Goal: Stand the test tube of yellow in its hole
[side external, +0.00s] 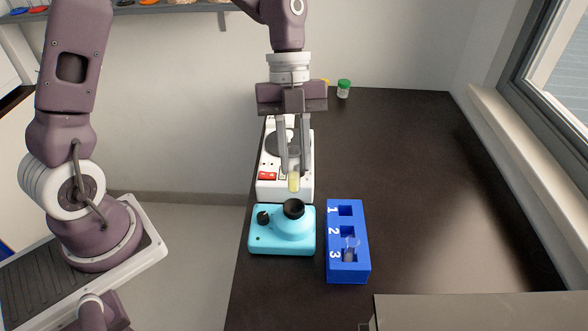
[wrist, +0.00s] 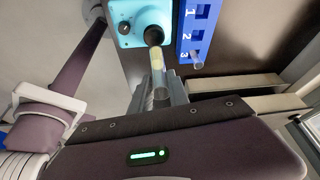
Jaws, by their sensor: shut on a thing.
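The test tube of yellow (side external: 293,183) is held upright in my gripper (side external: 292,168), which is shut on its upper part. The tube's lower end hangs just above the black cup (side external: 293,208) of the cyan mixer (side external: 265,238); I cannot tell a gap exactly. In the wrist view the yellow tube (wrist: 157,72) shows between the fingers (wrist: 160,98), its tip near the black cup (wrist: 153,36). The blue rack (side external: 361,265) with holes marked 1, 2 and 3 stands to the right of the mixer. Hole 1 (side external: 345,211) looks empty.
A clear tube (side external: 351,245) stands in the rack at hole 3. A white device with a round grey plate (side external: 283,145) and red switch sits behind the mixer. A green-lidded jar (side external: 344,88) stands at the back. The dark bench (side external: 430,200) right of the rack is clear.

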